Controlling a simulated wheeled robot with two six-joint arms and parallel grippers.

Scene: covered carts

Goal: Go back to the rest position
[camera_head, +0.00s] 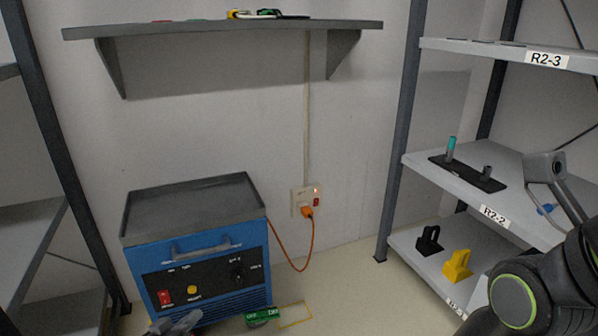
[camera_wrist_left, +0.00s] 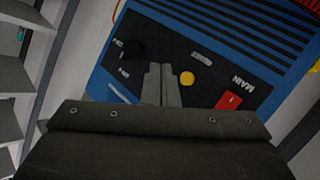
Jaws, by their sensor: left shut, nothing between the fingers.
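My left gripper (camera_head: 175,324) shows at the bottom edge of the head view, in front of the blue cart's lower front. In the left wrist view its two fingers (camera_wrist_left: 161,84) are together with nothing between them. They point at the black control panel (camera_wrist_left: 200,65), between a dark knob (camera_wrist_left: 132,48) and a yellow button (camera_wrist_left: 187,78). Whether the tips touch the panel I cannot tell. Black links of my right arm (camera_head: 530,295) fill the lower right corner of the head view.
The blue cart (camera_head: 210,250) has a grey tray top, a handle and a red switch (camera_head: 165,298). An orange cable (camera_head: 291,266) runs to a wall socket (camera_head: 306,200). A wall shelf (camera_head: 220,30) hangs above. A labelled rack (camera_head: 470,185) stands at right, close to my right arm.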

